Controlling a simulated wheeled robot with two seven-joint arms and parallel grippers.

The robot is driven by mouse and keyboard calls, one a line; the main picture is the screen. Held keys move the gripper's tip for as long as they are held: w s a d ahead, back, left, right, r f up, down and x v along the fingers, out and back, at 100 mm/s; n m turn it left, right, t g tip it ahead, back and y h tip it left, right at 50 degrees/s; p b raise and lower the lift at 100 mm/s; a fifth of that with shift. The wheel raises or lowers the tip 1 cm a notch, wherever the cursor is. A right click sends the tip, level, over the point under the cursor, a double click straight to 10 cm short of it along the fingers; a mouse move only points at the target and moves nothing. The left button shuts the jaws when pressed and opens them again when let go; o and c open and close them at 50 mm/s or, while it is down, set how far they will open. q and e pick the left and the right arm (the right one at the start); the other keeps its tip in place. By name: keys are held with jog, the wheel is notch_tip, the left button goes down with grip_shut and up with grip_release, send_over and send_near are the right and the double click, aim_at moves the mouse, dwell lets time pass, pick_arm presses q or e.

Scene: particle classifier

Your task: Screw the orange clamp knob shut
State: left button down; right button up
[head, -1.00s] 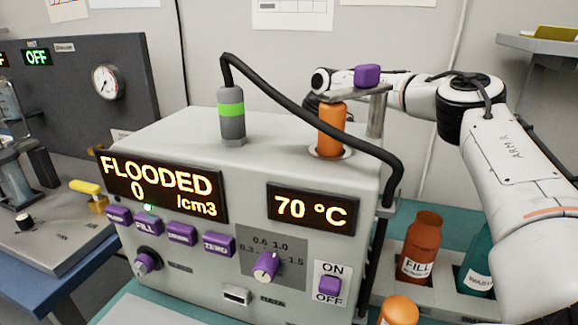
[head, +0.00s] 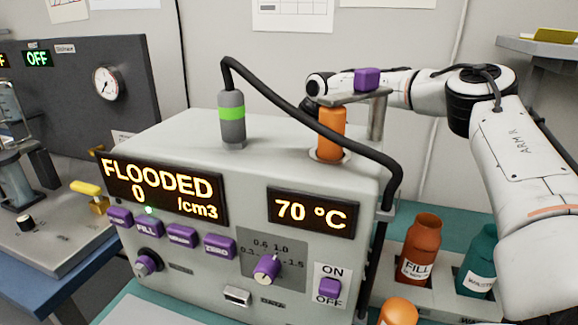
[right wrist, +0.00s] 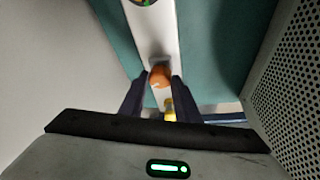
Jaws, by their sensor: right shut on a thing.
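In the right wrist view my right gripper (right wrist: 162,84) has its dark fingers on either side of an orange rounded piece (right wrist: 160,73), which looks like the clamp knob. It is shut on this piece. In the head view my right arm reaches in from the right behind the instrument, and its fingers are hidden there. An orange cylinder (head: 331,131) stands upright on the instrument top, under a grey clamp plate (head: 348,96) on a post. A purple knob (head: 367,79) sits on the plate. My left gripper is not in view.
The instrument (head: 190,150) fills the middle, with a black cable (head: 290,118) arching over it. An orange FILL bottle (head: 421,247) and a teal bottle (head: 478,262) stand at right. A perforated panel (right wrist: 290,80) and a yellow piece (right wrist: 169,110) show in the right wrist view.

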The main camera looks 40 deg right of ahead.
jog(key=shift+a+m+h+p, duration=0.15)
jog(key=shift+m+h+p, duration=0.45)
jog(key=shift+m, duration=1.6)
jog(key=shift+h, duration=0.3)
jog(key=o, duration=1)
jog(key=shift+o, duration=0.2)
jog(key=v, duration=1)
jog(key=shift+r, duration=0.2)
